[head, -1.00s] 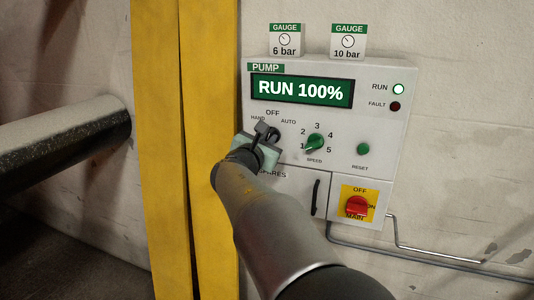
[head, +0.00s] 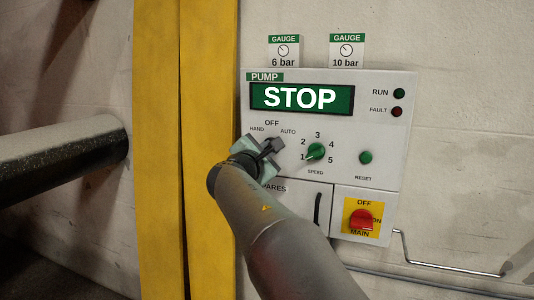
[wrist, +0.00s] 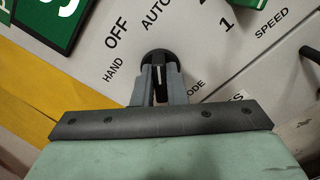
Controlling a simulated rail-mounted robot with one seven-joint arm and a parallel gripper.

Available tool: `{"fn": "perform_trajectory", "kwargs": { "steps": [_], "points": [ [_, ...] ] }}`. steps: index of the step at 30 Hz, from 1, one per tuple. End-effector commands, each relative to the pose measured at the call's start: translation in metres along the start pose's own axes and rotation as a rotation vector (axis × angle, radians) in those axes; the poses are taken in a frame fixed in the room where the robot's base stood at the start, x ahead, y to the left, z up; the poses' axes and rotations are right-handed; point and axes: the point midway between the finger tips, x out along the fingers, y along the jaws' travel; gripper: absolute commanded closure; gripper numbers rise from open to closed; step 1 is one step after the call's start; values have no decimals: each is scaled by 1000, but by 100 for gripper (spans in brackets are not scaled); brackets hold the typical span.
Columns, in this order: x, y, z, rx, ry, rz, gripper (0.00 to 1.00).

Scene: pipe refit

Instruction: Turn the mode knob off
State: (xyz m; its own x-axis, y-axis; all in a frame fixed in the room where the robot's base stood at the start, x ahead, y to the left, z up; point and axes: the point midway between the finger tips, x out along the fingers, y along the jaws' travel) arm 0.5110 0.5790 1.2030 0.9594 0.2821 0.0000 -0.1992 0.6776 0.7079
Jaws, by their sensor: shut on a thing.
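The mode knob (wrist: 157,56) is black and round in the wrist view, below the labels OFF (wrist: 117,33) and AUTO and right of HAND. My gripper (wrist: 158,84) is shut on it, with a grey finger on each side of its grip. In the head view my gripper (head: 270,148) is at the lower left of the pump panel (head: 385,150) and hides most of the knob. The display (head: 302,98) reads STOP. The RUN lamp (head: 399,93) is dark green.
Right of my gripper are the green speed knob (head: 315,151), the green reset button (head: 365,158) and the red main switch (head: 362,219). A spares door (head: 295,205) with a black handle is below. Yellow vertical strips (head: 185,150) and a dark pipe (head: 65,160) are left.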

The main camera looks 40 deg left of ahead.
Motion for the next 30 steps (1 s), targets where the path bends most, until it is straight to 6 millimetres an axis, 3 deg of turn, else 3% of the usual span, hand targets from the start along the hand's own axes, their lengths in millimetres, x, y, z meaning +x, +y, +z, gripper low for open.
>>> {"fn": "perform_trajectory", "kwargs": {
  "steps": [7, 8, 10, 22, 26, 30],
  "points": [
    [0, 0, 0, 0, 1, -1, 100],
    [0, 0, 0, -1, 1, -1, 83],
    [0, 0, 0, -1, 1, -1, 66],
    [-9, 0, -1, 0, 2, 1, 66],
    [-31, -1, -2, 0, 3, 2, 66],
    [-65, -1, -2, 1, 4, 3, 66]
  ]
}}
